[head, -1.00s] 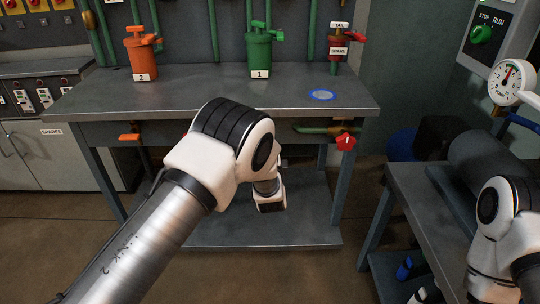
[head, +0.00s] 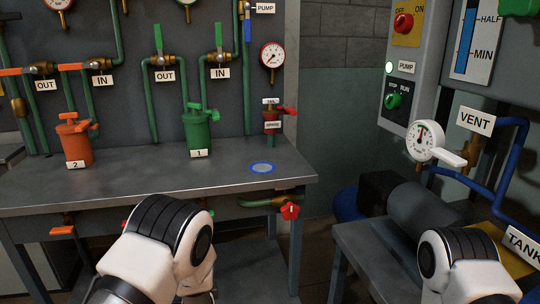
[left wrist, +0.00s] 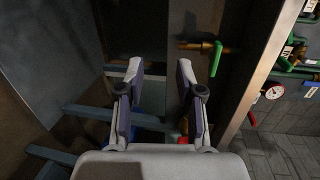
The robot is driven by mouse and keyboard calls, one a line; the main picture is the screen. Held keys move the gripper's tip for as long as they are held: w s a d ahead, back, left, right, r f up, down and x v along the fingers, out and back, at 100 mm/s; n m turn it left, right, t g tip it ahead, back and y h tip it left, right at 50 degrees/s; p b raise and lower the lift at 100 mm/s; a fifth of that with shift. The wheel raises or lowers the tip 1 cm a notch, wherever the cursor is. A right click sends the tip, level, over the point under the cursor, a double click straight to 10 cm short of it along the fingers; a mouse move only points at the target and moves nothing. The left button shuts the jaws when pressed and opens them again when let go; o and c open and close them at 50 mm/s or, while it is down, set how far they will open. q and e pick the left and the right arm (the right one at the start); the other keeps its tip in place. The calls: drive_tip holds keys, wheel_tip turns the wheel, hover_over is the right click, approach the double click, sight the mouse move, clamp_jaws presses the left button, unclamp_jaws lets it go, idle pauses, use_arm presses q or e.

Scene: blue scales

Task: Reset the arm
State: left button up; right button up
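My left arm (head: 165,245) shows as a white and black joint at the bottom of the head view, in front of the workbench. Its gripper is out of that view. In the left wrist view my left gripper (left wrist: 160,75) is open, with two grey fingers apart and nothing between them. Beyond it are a dark panel and a green-handled valve (left wrist: 216,58). My right arm (head: 462,265) shows as a white and black joint at the lower right of the head view. Its gripper is not in view.
The workbench (head: 120,190) carries an orange canister (head: 75,143), a green canister (head: 198,130) and a blue-ringed disc (head: 262,168). A red knob (head: 290,211) sticks out below its edge. At right are a gauge (head: 424,140), a grey cylinder (head: 418,212) and blue pipes (head: 507,150).

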use_arm(q)
drive_tip(key=s+a+f+n+g+h, duration=0.1)
drive_tip(key=s+a+f+n+g, duration=0.2)
drive_tip(key=s+f, duration=0.55)
drive_tip(key=s+a+f+g+h, duration=0.1)
drive_tip(key=s+a+f+g, duration=0.25)
drive_tip(key=s+f, duration=0.45)
drive_tip(key=s+d+f+n+g+h, duration=0.15)
drive_tip(key=s+n+g, duration=0.35)
drive_tip(key=s, duration=0.7)
drive_tip(key=s+d+n+g+h, duration=0.35)
drive_tip(key=s+n, duration=0.35)
drive_tip(key=s, duration=0.6)
wheel_tip(320, 180, up, 21)
drive_tip(key=y+p, duration=0.1)
drive_tip(key=p, duration=2)
drive_tip(key=shift+w+a+r+p, duration=0.2)
drive_tip(key=shift+w+a+p, duration=0.1)
drive_tip(key=shift+p, duration=0.1)
